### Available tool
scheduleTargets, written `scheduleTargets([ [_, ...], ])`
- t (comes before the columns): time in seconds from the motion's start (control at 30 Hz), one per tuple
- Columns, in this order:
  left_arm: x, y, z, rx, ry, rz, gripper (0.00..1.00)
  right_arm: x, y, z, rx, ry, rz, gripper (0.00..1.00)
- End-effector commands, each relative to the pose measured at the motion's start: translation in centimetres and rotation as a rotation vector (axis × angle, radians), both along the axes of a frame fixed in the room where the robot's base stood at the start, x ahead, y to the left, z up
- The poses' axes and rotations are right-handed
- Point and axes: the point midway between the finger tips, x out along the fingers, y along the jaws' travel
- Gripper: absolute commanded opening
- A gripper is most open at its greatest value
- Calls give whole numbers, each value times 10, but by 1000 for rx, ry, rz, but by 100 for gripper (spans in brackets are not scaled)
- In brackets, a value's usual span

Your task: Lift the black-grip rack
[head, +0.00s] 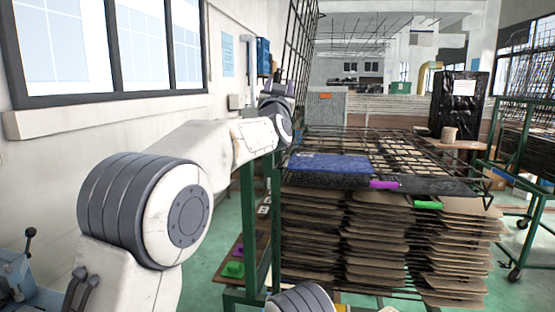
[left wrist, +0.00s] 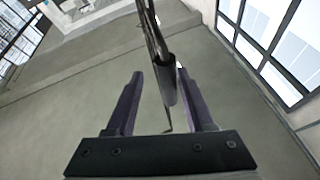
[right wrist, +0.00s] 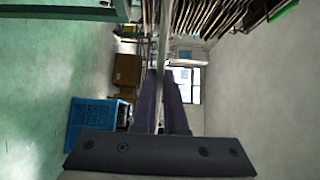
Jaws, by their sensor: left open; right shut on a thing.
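In the left wrist view a thin rack edge with a dark grip (left wrist: 166,84) runs down between the fingers of my left gripper (left wrist: 163,98). The fingers stand apart, on either side of the grip. In the head view my left gripper (head: 277,88) is beyond the left rear of the stacked wire racks (head: 400,148). My right gripper (right wrist: 161,98) is shut on a thin, pale rack edge (right wrist: 163,40), seen end-on in the right wrist view. I cannot tell which rack that is. My right gripper does not show in the head view.
A blue panel (head: 328,164), a purple grip (head: 384,185) and a green grip (head: 428,205) lie at the stack's front. Brown panels (head: 375,235) fill the space beneath. A green post (head: 247,230) stands at left. A blue crate (right wrist: 93,121) is on the floor.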

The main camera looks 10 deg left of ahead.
Motion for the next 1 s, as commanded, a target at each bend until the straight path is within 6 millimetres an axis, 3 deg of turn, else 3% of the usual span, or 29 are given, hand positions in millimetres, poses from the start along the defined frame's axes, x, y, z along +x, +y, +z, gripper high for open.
scheduleTargets([
  [0.03, -11, -1, -10, -1, -2, -1, 53, 0, 0, -14, -1, -1, 0, 0],
  [0.1, -25, -1, -17, 0, -2, -2, 53, 0, 0, -23, -1, -1, 0, 0],
  [0.4, -75, -3, -37, 0, -1, -1, 53, 0, 0, -47, -1, -1, 0, 0],
  [0.6, -86, -4, -40, 1, -1, -1, 53, 0, 0, -50, -1, -1, 0, 0],
  [0.9, -86, -3, -40, 0, 1, -1, 53, 0, 0, -50, -1, -1, 0, 0],
  [1.0, -84, -3, -50, 5, 30, -10, 53, 0, 0, -50, -1, -1, 0, 0],
])
